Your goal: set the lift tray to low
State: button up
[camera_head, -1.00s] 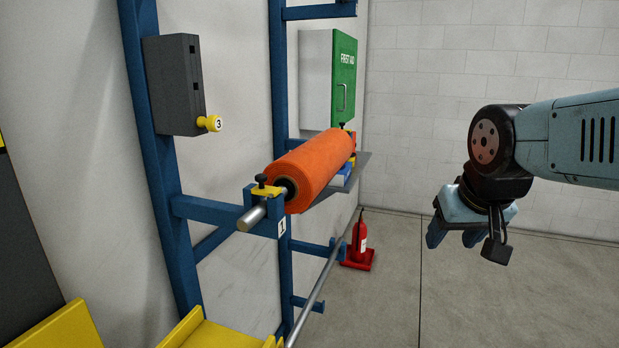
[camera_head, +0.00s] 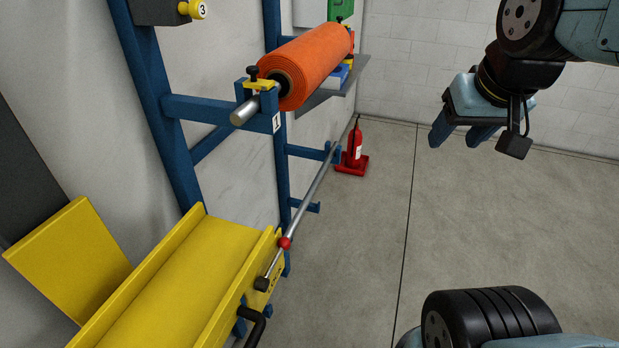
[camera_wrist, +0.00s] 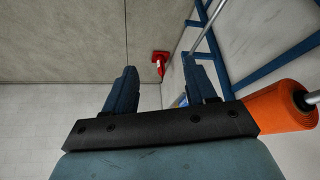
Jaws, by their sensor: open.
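A yellow tray (camera_head: 190,280) with raised sides, which looks like the lift tray, stands at the lower left in the head view; its near end is cut off. At its right side are a thin rod with a red ball (camera_head: 285,243) and a black bent handle (camera_head: 256,326). I cannot tell which height the tray is set to. My gripper (camera_head: 462,135) is open and empty at the upper right, well apart from the tray and handle. In the wrist view its fingers (camera_wrist: 160,85) are spread, and the tray is not seen there.
An orange roll (camera_head: 308,65) rests on a bar on the blue rack (camera_head: 205,108) above the tray's far end. A grey box with a yellow knob (camera_head: 194,10) is at the upper left. Floor in the middle is clear.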

aim_at(188, 291)
jog(key=z, duration=0.75)
jog(key=i, duration=0.1)
jog(key=u, duration=2.7)
jog(key=k, duration=0.8)
jog(key=u, duration=0.2)
jog(key=i, duration=0.8)
jog(key=z, duration=0.1)
